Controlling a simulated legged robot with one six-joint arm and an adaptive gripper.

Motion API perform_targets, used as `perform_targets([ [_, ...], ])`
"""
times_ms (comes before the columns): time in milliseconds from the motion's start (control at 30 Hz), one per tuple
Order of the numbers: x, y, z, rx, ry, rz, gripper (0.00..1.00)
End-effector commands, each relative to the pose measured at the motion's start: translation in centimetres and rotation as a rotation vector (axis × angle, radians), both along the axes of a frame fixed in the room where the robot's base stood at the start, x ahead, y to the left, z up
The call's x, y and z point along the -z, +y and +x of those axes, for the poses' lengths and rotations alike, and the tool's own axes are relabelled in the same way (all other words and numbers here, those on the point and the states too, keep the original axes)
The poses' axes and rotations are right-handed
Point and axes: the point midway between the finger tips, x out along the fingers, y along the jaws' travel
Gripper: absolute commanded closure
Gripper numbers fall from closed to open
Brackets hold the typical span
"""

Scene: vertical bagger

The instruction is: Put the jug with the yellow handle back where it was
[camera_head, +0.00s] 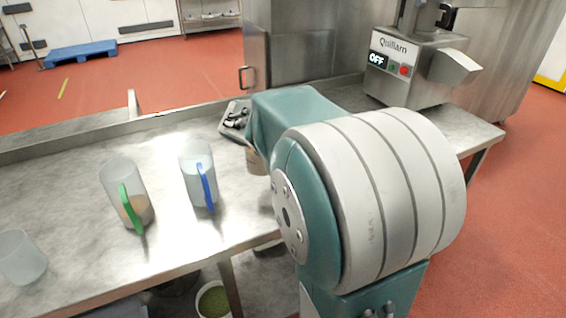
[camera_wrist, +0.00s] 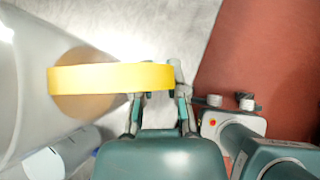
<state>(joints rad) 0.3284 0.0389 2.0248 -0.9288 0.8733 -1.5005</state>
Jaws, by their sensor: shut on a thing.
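The jug with the yellow handle (camera_wrist: 110,78) fills the left of the wrist view. Its clear body (camera_wrist: 30,85) looks tilted in that picture, and something tan shows inside. My gripper (camera_wrist: 160,85) has its fingers at the right end of the yellow handle and is shut on it. In the head view my arm hides the gripper and most of this jug; a small part with tan contents (camera_head: 258,162) seems to show beside the arm. I cannot tell whether the jug touches the table.
On the steel table (camera_head: 75,260) stand a green-handled jug (camera_head: 117,178), a blue-handled jug (camera_head: 194,160) and a clear jug (camera_head: 20,258) at the left edge. A machine marked OFF (camera_head: 412,75) stands at the back right. A bucket with green contents (camera_head: 213,300) is below.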

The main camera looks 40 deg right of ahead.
Motion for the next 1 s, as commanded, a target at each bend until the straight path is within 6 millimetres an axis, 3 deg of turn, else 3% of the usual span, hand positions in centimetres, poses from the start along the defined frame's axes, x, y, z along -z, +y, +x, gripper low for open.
perform_targets([
  [33, 0.5, -1.2, 0.5, 0.006, 0.0, 0.0, 1.0],
  [200, 3.2, -2.5, 1.8, 0.001, 0.002, -0.002, 1.0],
  [500, 5.4, -3.7, 3.0, 0.001, -0.002, -0.009, 1.0],
  [733, 8.6, -4.6, 3.3, -0.001, 0.0, -0.003, 1.0],
  [1000, 9.1, -4.5, 3.3, 0.0, -0.002, -0.006, 1.0],
])
